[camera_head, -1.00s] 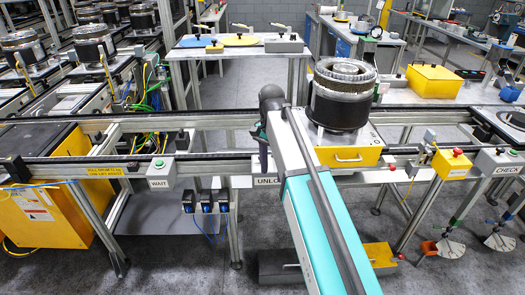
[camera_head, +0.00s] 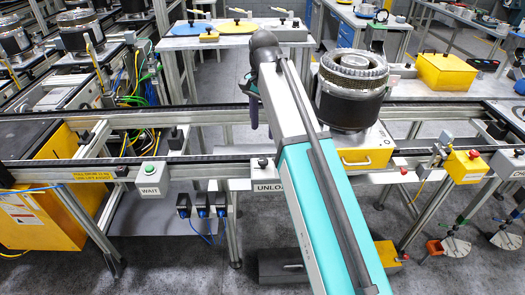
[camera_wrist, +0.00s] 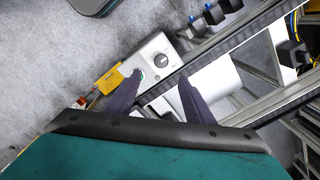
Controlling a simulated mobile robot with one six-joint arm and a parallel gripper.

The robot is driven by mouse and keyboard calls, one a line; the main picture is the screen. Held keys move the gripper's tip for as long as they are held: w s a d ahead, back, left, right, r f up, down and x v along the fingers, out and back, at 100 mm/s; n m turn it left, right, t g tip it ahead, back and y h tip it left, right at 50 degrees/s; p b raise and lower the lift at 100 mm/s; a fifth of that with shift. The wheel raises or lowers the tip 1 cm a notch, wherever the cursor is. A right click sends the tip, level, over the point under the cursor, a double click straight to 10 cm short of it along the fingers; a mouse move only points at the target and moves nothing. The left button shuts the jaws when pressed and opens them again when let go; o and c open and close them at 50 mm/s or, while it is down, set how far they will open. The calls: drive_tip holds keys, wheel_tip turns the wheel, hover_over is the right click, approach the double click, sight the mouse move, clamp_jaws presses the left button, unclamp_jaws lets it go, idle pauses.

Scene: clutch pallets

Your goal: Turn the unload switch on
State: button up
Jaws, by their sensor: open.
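The "UNLOAD" label (camera_head: 268,187) shows on the front rail in the head view, partly covered by my arm. A dark knob (camera_head: 263,162) sits just above it; the rest of that station is hidden behind my arm. Contact cannot be told. The head view shows the gripper (camera_head: 252,102) above the rails.
A grey "WAIT" box (camera_head: 152,178) is to the left. Blue-and-black sockets (camera_head: 202,207) hang below the rail. A clutch (camera_head: 350,90) stands right of my arm. A yellow box with a red button (camera_head: 467,167) is farther right.

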sight(263, 161)
drive_tip(key=shift+w+r, duration=0.1)
drive_tip(key=shift+w, duration=0.1)
idle(0.3)
drive_tip(key=shift+f, duration=0.2)
drive_tip(key=shift+f+p, duration=1.75)
drive_tip(key=shift+f, duration=5)
drive_tip(key=c, duration=1)
drive_tip(key=shift+c, duration=0.2)
